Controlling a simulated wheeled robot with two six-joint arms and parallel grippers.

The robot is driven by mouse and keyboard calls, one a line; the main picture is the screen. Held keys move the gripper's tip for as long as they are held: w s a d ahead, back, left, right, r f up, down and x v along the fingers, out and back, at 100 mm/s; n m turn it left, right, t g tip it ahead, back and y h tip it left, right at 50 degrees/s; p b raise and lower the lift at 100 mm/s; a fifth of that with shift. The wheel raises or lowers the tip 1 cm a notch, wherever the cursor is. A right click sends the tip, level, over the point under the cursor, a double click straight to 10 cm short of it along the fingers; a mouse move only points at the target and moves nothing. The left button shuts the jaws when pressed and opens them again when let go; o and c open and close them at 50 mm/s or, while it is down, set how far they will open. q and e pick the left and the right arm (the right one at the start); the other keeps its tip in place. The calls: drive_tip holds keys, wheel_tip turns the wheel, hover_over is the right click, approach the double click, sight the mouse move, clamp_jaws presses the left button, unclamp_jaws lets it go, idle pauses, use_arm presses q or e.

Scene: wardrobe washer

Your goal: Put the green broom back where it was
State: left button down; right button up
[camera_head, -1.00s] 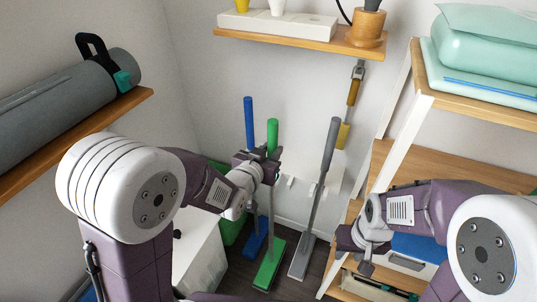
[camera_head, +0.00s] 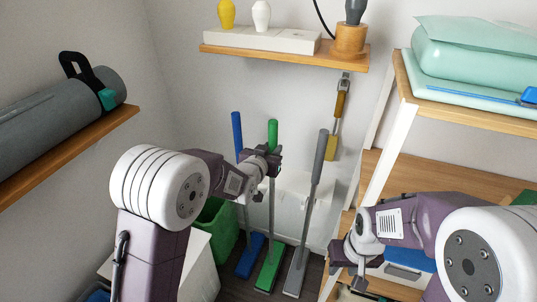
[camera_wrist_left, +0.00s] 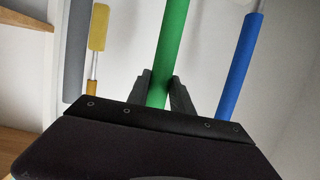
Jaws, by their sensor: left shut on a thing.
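The green broom (camera_head: 271,200) stands nearly upright between a blue broom and a grey broom, its green head (camera_head: 270,266) low near the dark floor. My left gripper (camera_head: 272,160) is shut on the green broom's handle, just below the top of the green grip. In the left wrist view, the green handle (camera_wrist_left: 170,55) runs up between my two dark fingers (camera_wrist_left: 163,92). I cannot tell whether the head touches the floor. My right gripper (camera_head: 350,275) hangs at the lower right, away from the brooms; its fingertips are too unclear to judge.
The blue broom (camera_head: 237,135) is close on the left, its handle also in the left wrist view (camera_wrist_left: 240,62). The grey broom (camera_head: 318,170) leans close on the right. A yellow-handled tool (camera_head: 334,130) hangs behind. A green bin (camera_head: 220,228) stands left; wooden shelving (camera_head: 410,172) is right.

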use_arm(q)
drive_tip(key=shift+w+d, duration=0.25)
drive_tip(key=shift+w, duration=0.45)
drive_tip(key=shift+w+d, duration=0.2)
drive_tip(key=shift+w, duration=0.5)
drive_tip(key=shift+w+d, duration=0.25)
drive_tip(key=shift+w, duration=0.45)
drive_tip(key=shift+f+b, duration=0.65)
drive_tip(key=shift+f, duration=0.2)
drive_tip(key=shift+f+b, duration=0.35)
drive_tip(key=shift+f, duration=0.05)
drive_tip(key=c, duration=1.1)
unclamp_jaws()
drive_tip(key=shift+r, duration=0.1)
drive_tip(key=o, duration=0.4)
drive_tip(key=shift+s+f, duration=0.1)
drive_tip(key=shift+f, duration=0.15)
drive_tip(key=shift+s+r, duration=0.1)
drive_tip(key=shift+r, duration=0.05)
drive_tip(key=v, duration=0.8)
drive_tip(key=shift+s+a+p, duration=0.1)
drive_tip(key=shift+s+p, duration=0.2)
drive_tip(key=shift+s, duration=0.15)
